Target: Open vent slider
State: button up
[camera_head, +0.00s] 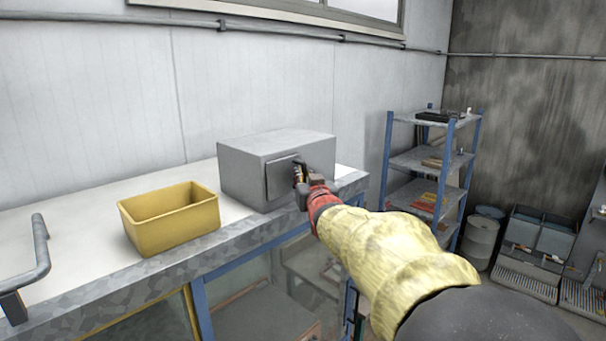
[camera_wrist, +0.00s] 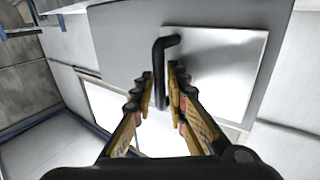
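The vent slider (camera_wrist: 226,64) is a flat, light metal plate on the front of a grey box (camera_head: 248,172). In the head view the plate (camera_head: 279,180) shows on the box's right-hand front face, partly covered by my gripper. A black bent handle (camera_wrist: 160,52) stands at the plate's edge in the wrist view. My gripper (camera_wrist: 160,82) has one finger on each side of this handle, with narrow gaps showing between fingers and handle. In the head view my gripper (camera_head: 301,178) is right at the plate, and its fingertips are hard to make out.
The box stands on a long bench (camera_head: 75,222) with a pale top. A yellow bin (camera_head: 168,232) sits left of the box, and a grey rail (camera_head: 40,250) is at the far left. A blue-framed shelf (camera_head: 425,163) and a drum (camera_head: 482,240) stand behind on the right.

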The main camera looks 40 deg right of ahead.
grip_shut()
dwell(0.3)
jog(key=shift+d, duration=0.1)
dwell(0.5)
